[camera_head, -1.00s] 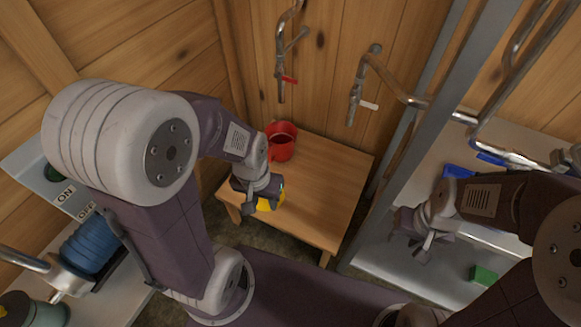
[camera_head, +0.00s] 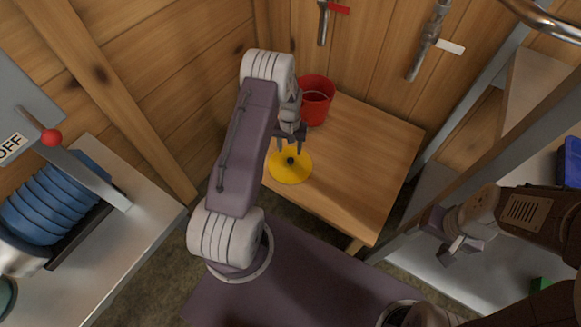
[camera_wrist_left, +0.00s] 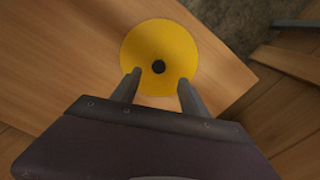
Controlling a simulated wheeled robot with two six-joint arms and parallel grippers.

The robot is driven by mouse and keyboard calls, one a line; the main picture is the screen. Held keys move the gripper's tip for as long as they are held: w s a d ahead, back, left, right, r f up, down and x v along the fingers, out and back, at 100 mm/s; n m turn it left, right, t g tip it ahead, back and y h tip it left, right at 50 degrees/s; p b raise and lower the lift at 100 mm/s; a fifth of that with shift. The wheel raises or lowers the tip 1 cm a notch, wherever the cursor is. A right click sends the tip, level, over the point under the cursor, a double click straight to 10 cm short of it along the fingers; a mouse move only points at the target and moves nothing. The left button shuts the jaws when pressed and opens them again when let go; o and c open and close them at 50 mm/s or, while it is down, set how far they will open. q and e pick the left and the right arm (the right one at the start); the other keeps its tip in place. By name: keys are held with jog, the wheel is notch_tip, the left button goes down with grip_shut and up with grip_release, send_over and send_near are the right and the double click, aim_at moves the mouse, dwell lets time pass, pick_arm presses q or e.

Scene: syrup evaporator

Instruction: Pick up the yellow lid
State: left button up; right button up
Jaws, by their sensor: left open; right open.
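The yellow lid (camera_head: 290,168) is a flat disc with a small dark knob in its middle. It lies near the front left edge of the wooden table. My left gripper (camera_head: 289,148) is open and empty, with its fingers pointing down over the back part of the lid. In the left wrist view, the lid (camera_wrist_left: 160,50) shows in front of the open fingertips (camera_wrist_left: 158,78), with its knob (camera_wrist_left: 158,67) roughly between them. I cannot tell the exact height of the fingers above the lid. My right gripper (camera_head: 455,246) is open and empty at the right.
A red bucket (camera_head: 316,98) stands behind the lid on the wooden table (camera_head: 370,150). The table's right part is bare. Taps with a red handle (camera_head: 339,8) and a white handle (camera_head: 450,47) hang above. A metal frame is at right.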

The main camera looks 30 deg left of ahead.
aim_at(290, 160)
pick_arm(q)
notch_tip(290, 160, down, 3)
jog(key=shift+w+r+b, duration=0.1)
jog(key=shift+b, duration=0.2)
notch_tip(290, 160, down, 5)
jog(key=shift+w+b, duration=0.1)
jog(key=shift+b, duration=1.15)
jog(key=shift+r, duration=0.1)
grip_shut()
